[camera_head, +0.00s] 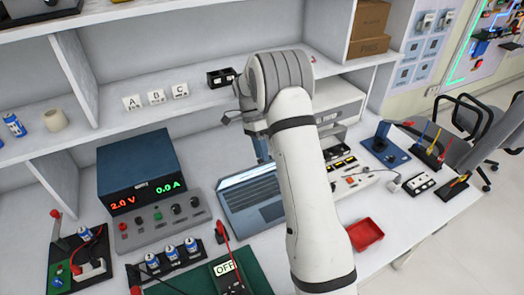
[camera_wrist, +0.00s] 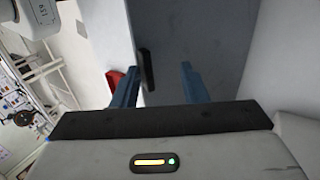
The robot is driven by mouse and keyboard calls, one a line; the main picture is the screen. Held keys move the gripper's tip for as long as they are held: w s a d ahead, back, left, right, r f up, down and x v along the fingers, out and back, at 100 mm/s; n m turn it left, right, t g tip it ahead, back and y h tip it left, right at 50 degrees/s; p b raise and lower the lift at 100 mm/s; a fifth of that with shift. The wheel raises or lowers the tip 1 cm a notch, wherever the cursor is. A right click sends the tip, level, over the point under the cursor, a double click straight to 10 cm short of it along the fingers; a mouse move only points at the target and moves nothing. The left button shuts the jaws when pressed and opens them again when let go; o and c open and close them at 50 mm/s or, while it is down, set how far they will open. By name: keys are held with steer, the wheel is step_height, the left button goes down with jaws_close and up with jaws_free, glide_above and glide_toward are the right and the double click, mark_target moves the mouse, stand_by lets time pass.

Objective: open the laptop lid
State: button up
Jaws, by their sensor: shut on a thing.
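The laptop (camera_head: 256,208) stands on the bench in the head view, partly behind my arm. Its lid (camera_head: 246,180) is raised, and part of the screen and keyboard shows. My gripper (camera_head: 262,148) is at the lid's upper edge, with a blue finger showing there. In the wrist view, the two blue fingers of my gripper (camera_wrist: 158,82) stand apart, with a narrow dark piece close to the left finger. My gripper is shut on the laptop lid, though the contact itself is not clearly seen. The laptop's right part is hidden by my arm.
A blue power supply (camera_head: 141,172) stands left of the laptop. A multimeter (camera_head: 229,277) lies in front of it. A red tray (camera_head: 365,234) is to the right of my arm. A white shelf (camera_head: 215,97) runs behind, above the bench.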

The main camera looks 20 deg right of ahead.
steer(key=shift+w, duration=0.15)
steer(key=b+v, duration=0.1)
steer(key=v, duration=0.6)
steer(key=shift+r, duration=0.3)
steer(key=shift+w, duration=0.1)
steer(key=shift+c, duration=0.4)
